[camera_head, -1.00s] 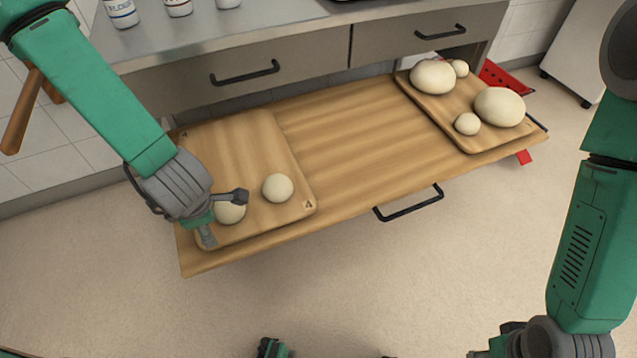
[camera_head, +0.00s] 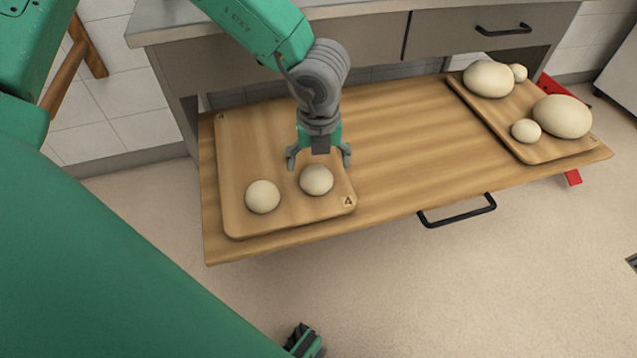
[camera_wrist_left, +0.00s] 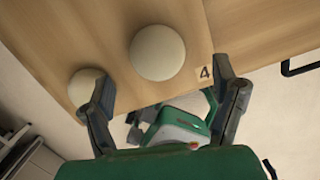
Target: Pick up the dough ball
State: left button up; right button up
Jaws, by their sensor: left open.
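Two pale dough balls lie on the left cutting board (camera_head: 240,140), which is marked 4. The right-hand ball (camera_head: 316,180) is near the board's right edge, and the other ball (camera_head: 262,197) is to its left. My left gripper (camera_head: 319,160) is open and empty, pointing down just behind and above the right-hand ball. In the left wrist view this ball (camera_wrist_left: 157,52) shows between the spread fingers, beyond their tips. The other ball (camera_wrist_left: 82,86) is partly hidden behind the left finger there.
Both boards lie on a pulled-out wooden shelf (camera_head: 400,150) with a black handle (camera_head: 458,211) at its front. The right board (camera_head: 545,153) carries several dough balls of mixed sizes. A counter with drawers (camera_head: 370,45) stands behind. The shelf's middle is clear.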

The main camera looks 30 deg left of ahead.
aim_at(316, 173)
pick_arm(q)
jog(key=shift+a+f, duration=0.25)
jog(key=shift+f, duration=0.25)
notch_tip(316, 173, down, 5)
jog(key=b, duration=0.3)
jog(key=shift+w+a, duration=0.1)
jog(key=shift+r, duration=0.15)
jog(key=c, duration=1.2)
